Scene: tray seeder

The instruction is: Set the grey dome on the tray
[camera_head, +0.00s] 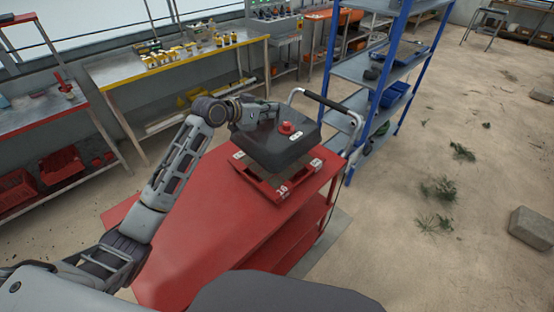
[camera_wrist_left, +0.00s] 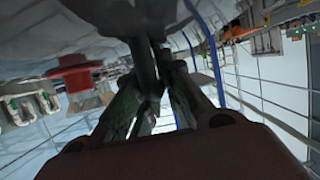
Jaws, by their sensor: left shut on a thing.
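The grey dome (camera_head: 272,150) is a dark, rounded box-like cover with a red knob (camera_head: 287,128) on top. It is over the red tray (camera_head: 281,193), whose front corner and edges show below it. In the left wrist view the fingers (camera_wrist_left: 157,62) meet close to the dome's grey surface (camera_wrist_left: 60,30), with the red knob to the left. My right gripper is out of view.
The tray is on a red cart (camera_head: 215,215) with a bare top on the near side and a dark push handle (camera_head: 330,104) behind. A blue shelving rack (camera_head: 352,70) stands close on the right. A workbench (camera_head: 120,68) with yellow items stands behind.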

